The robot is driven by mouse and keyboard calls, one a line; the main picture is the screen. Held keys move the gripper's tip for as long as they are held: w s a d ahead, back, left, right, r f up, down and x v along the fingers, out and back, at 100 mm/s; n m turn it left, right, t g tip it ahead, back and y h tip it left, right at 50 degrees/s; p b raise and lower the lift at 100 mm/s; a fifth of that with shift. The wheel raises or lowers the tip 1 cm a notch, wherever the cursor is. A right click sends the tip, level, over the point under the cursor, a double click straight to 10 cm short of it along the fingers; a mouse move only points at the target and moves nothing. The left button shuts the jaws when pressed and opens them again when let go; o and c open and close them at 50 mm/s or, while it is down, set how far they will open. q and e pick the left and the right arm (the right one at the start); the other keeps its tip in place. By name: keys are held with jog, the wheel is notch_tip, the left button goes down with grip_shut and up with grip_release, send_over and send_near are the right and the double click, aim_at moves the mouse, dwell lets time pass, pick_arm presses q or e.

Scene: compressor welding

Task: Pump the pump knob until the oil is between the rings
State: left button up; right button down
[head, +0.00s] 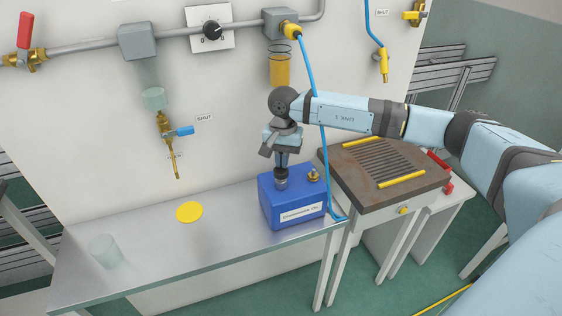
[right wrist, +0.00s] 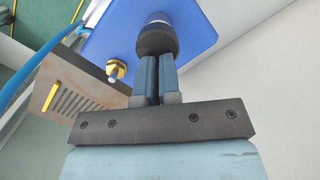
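The blue pump box (head: 293,207) stands on the metal bench with a dark pump knob (head: 281,176) on top. My right gripper (head: 281,158) points down over the knob. In the right wrist view its fingers (right wrist: 156,78) are together, with the black knob (right wrist: 157,40) right at their tips and not between them. Contact seems likely but is hard to tell. A clear sight glass (head: 280,66) hangs under a grey box on the wall pipe. Amber oil fills its lower part, and dark rings circle its upper part; the exact level against them is hard to read. My left gripper is out of view.
A brass fitting (head: 314,174) stands on the box beside the knob, and a blue hose (head: 322,130) hangs behind my right arm. A ribbed metal table (head: 347,165) stands right of the bench. A yellow disc (head: 189,212) and a clear cup (head: 105,251) are at the left.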

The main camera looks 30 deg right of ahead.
jog(key=shift+w+d+r, duration=0.3)
jog(key=shift+w+d, duration=0.4)
jog(key=shift+d, duration=0.15)
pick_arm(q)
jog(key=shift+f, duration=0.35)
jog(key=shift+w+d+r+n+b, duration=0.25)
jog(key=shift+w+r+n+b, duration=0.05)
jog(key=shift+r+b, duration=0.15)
pick_arm(e)
notch_tip(320, 180, up, 8)
jog(key=shift+w+d+f, duration=0.25)
jog(key=shift+w+d, duration=0.05)
jog(key=shift+w, duration=0.05)
